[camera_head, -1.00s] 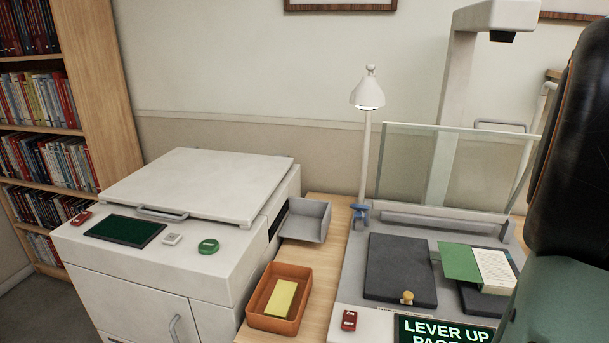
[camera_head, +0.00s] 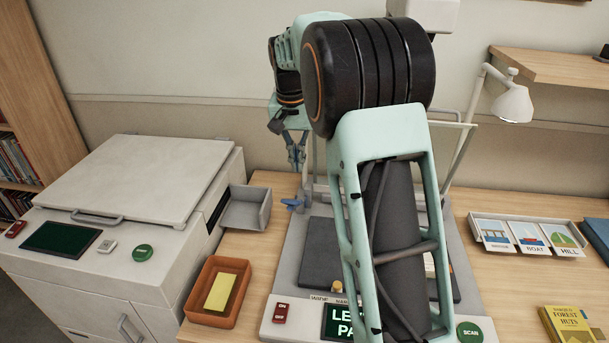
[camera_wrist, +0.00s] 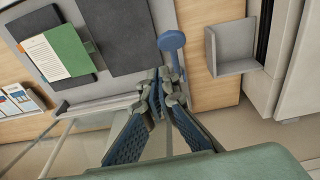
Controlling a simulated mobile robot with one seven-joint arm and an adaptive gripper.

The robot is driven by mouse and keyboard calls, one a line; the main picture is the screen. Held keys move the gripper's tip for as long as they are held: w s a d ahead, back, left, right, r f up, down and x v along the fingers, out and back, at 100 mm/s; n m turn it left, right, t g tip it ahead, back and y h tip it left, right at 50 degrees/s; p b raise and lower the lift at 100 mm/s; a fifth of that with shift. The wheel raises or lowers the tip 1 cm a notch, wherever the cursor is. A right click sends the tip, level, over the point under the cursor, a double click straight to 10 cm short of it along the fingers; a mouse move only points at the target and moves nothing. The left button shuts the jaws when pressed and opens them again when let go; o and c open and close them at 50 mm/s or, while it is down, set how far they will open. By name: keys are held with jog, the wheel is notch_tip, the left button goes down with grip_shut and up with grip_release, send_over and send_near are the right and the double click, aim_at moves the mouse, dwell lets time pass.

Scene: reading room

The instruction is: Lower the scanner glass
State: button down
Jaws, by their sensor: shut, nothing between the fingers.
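The scanner (camera_head: 295,262) stands on the wooden table, with much of it hidden behind my arm. Its clear glass is raised; part of the pane shows in the wrist view (camera_wrist: 88,142), and my arm hides most of it in the head view. A blue lever (camera_head: 292,202) sits at the scanner's back left corner; its round knob and stem show in the wrist view (camera_wrist: 172,42). My gripper (camera_head: 297,166) points down above the lever, shut and empty. In the wrist view its fingertips (camera_wrist: 160,85) overlap the lever's stem; I cannot tell whether they touch.
The scanner bed holds a dark cradle (camera_wrist: 125,32) and an open green book (camera_wrist: 65,50). A white copier (camera_head: 140,190) with a grey side tray (camera_head: 245,208) stands left. An orange bin (camera_head: 215,290) holds a yellow pad. A lamp (camera_head: 513,104) and picture cards stand right.

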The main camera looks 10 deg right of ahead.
aim_at(296, 202)
jog(key=f, duration=0.3)
jog(key=w+a+f, duration=0.1)
jog(key=f, duration=0.2)
jog(key=w+f+p, duration=0.1)
jog(key=f, duration=0.3)
jog(key=shift+w+a+f, duration=0.1)
jog(key=shift+a, duration=0.1)
jog(key=shift+f, duration=0.1)
